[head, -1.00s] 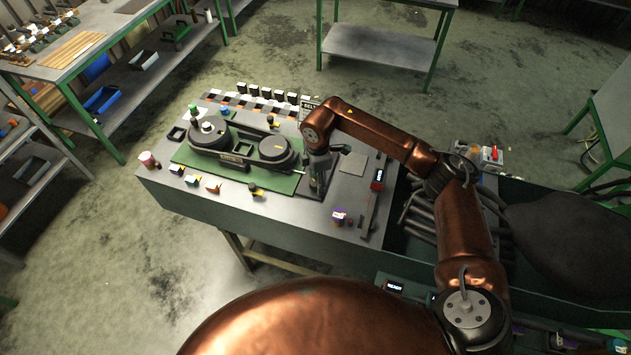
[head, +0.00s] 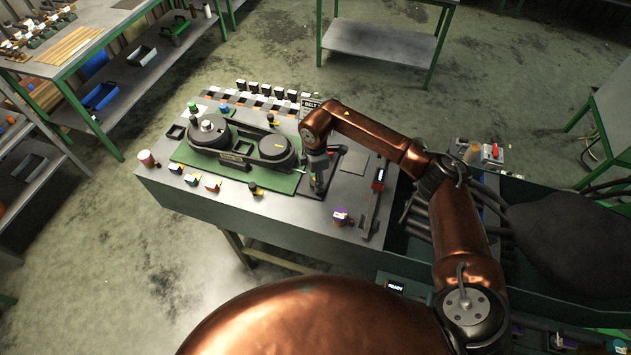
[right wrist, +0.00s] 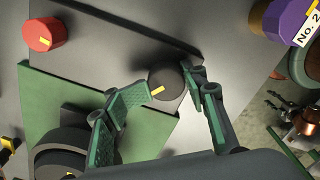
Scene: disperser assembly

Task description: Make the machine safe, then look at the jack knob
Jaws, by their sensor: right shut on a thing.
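In the head view my right arm reaches over the bench, and its gripper (head: 318,180) points down beside the right end of the machine's green base. In the right wrist view the green-padded fingers of this gripper (right wrist: 165,98) are shut around a round dark knob (right wrist: 166,80) with a yellow mark. The knob is hidden by the gripper in the head view. The machine (head: 238,145) has two round dark housings on a green plate (head: 265,182). I cannot tell which control is the jack knob. My left gripper does not show in the head view.
A red knob (right wrist: 43,36) with a yellow mark and a purple thing (right wrist: 285,18) labelled No. 2 stand nearby. The purple-topped thing (head: 341,216) sits near the bench's front edge, beside a rail (head: 370,212). Small blocks (head: 212,183) stand in front of the machine. A bin with dark hoses lies right.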

